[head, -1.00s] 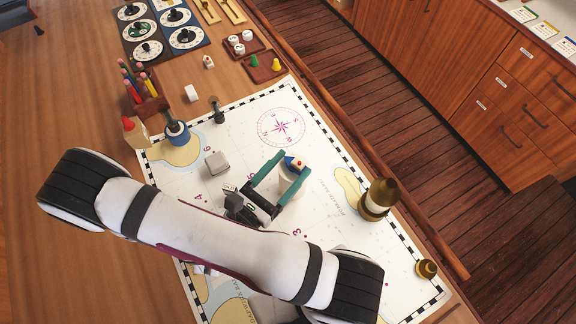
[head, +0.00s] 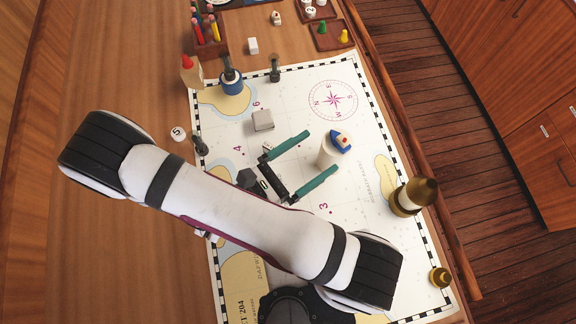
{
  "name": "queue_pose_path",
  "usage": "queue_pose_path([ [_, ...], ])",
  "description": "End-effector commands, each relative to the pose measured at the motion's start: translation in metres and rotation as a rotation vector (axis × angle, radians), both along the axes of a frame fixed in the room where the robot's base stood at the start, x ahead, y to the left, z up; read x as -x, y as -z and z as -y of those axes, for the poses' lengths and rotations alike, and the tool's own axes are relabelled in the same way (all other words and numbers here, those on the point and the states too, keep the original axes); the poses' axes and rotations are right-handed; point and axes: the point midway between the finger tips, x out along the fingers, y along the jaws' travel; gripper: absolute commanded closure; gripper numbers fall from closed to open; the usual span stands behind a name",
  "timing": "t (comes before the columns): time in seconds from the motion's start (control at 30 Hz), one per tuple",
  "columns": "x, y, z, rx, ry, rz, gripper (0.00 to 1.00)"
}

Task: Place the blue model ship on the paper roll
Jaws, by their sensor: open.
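The small blue model ship (head: 341,143), with a white top and a red spot, sits on the upper end of the white paper roll (head: 327,154). The roll appears to stand upright on the chart. My gripper (head: 321,153) is open, with its two teal fingers spread wide. The fingers point toward the ship and roll but are apart from both. Nothing is between the fingers close to the palm.
The chart (head: 290,210) covers the table. A grey block (head: 263,120) lies left of my gripper. A brass-and-white object (head: 414,196) stands at the right, with a small brass piece (head: 439,277) below it. A blue pot (head: 231,82) and a pencil holder (head: 208,38) stand farther back.

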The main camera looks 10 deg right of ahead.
Motion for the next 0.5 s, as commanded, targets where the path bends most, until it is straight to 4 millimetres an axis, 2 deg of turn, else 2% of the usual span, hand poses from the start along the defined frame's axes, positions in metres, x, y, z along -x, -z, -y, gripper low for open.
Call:
queue_pose_path([
  [0.1, 0.012, 0.000, -0.031, -0.003, -0.005, 0.002, 0.00],
  [0.2, 0.020, 0.001, -0.049, -0.003, -0.003, 0.001, 0.00],
  [0.3, 0.025, 0.000, -0.059, -0.004, 0.002, 0.001, 0.00],
  [0.4, 0.030, -0.009, -0.055, -0.075, 0.102, 0.033, 0.00],
  [0.47, 0.037, -0.023, -0.043, -0.182, 0.255, 0.091, 0.00],
  [0.5, 0.044, -0.033, -0.033, -0.277, 0.394, 0.147, 0.00],
])
